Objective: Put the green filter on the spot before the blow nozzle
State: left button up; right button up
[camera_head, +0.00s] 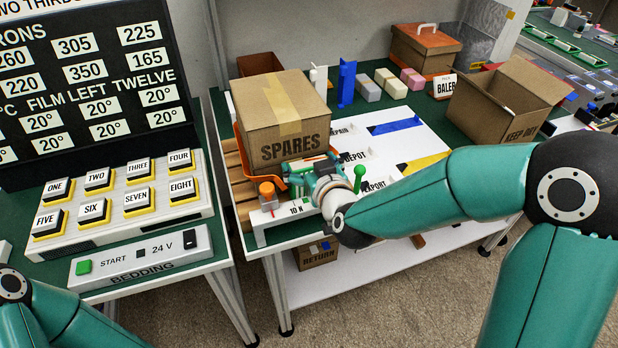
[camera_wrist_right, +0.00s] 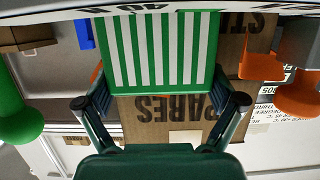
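The green filter (camera_wrist_right: 160,50), a flat piece with white stripes, fills the upper middle of the right wrist view. My right gripper (camera_wrist_right: 160,98) has a finger against each side of it. In the head view the right gripper (camera_head: 318,178) is in front of the SPARES box, above a white stand marked 10 N, and hides most of the filter. My left arm shows at the lower left, but its gripper is out of view. I cannot tell for certain which part is the blow nozzle. An orange-topped cylinder (camera_head: 267,191) stands left of the gripper.
The SPARES box (camera_head: 290,118) stands directly behind the right gripper. A green ball-headed lever (camera_head: 360,173) is close on its right. A white board (camera_head: 385,140) with blue and yellow patches lies beyond. A button panel (camera_head: 125,200) occupies the left table.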

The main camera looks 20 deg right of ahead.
jog(key=c, duration=0.5)
jog(key=shift+c, duration=0.2)
